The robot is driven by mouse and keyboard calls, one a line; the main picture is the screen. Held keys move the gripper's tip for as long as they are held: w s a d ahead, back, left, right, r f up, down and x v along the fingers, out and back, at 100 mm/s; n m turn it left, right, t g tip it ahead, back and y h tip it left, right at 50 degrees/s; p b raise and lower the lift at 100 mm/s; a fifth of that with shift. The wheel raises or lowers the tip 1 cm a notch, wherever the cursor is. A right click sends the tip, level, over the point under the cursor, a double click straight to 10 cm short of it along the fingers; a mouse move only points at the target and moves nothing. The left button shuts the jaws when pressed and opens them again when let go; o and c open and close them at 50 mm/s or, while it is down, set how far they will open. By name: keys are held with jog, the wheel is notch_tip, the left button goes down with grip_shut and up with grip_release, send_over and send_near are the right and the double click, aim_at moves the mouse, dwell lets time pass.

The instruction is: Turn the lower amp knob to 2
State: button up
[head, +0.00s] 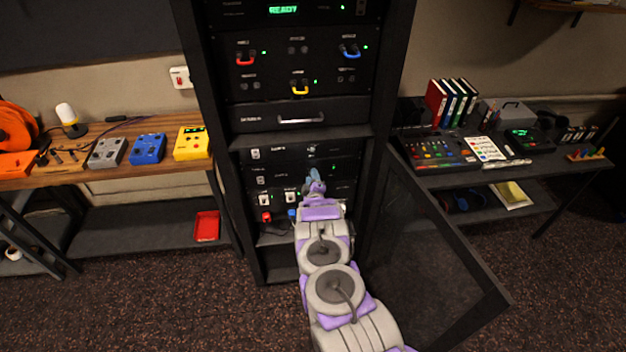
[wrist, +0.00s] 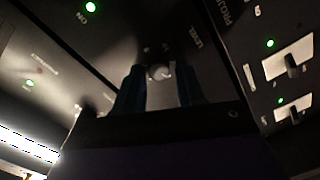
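A rack with a front panel of the lower amp (head: 268,177) stands ahead in the head view, under a similar upper amp panel (head: 270,156). My gripper (head: 316,186) reaches to the right part of the lower panel and hides what is behind it there. In the wrist view a small round pale knob (wrist: 159,72) with a "LEVEL" label beside it shows between the two blue fingertips of my gripper (wrist: 160,82). The fingers are apart, one on each side of the knob, with dark gaps showing. Contact with the knob and its exact setting cannot be told.
Below the amps is a panel with white switches (head: 265,199); they also show in the wrist view (wrist: 288,62). A red button (head: 266,216) is lower. An open rack door (head: 435,250) stands to the right of my arm. Benches flank the rack.

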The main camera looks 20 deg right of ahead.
jog(key=shift+o, duration=1)
jog(key=shift+s, duration=0.1)
jog(key=shift+d, duration=0.1)
jog(key=shift+s, duration=0.1)
jog(key=p+v, duration=0.1)
jog(key=v, duration=1.6)
jog(key=shift+p, duration=0.4)
jog(key=shift+s, duration=0.1)
